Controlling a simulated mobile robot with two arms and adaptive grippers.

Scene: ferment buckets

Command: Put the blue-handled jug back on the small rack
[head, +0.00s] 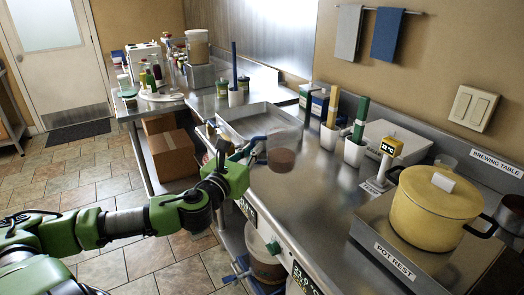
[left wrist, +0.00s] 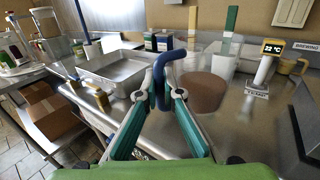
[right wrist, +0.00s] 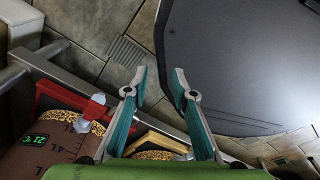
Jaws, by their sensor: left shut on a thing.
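The blue-handled jug (head: 282,158) is clear with brown contents in the bottom. My left gripper (head: 238,150) is shut on its blue handle and holds the jug over the steel brewing table (head: 300,205). The left wrist view shows the jug (left wrist: 204,92) just beyond the fingers, beside the blue handle; whether its base touches the table I cannot tell. My right gripper (right wrist: 159,88) is open and empty, above a brown container (right wrist: 30,158) with a green 21 °C display. It is outside the head view. I cannot pick out the small rack with certainty.
A shallow steel tray (head: 262,112) lies behind the jug. White holders with a wooden and a green-handled tool (head: 357,130) stand to its right. A bucket (head: 265,262) stands below the table.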

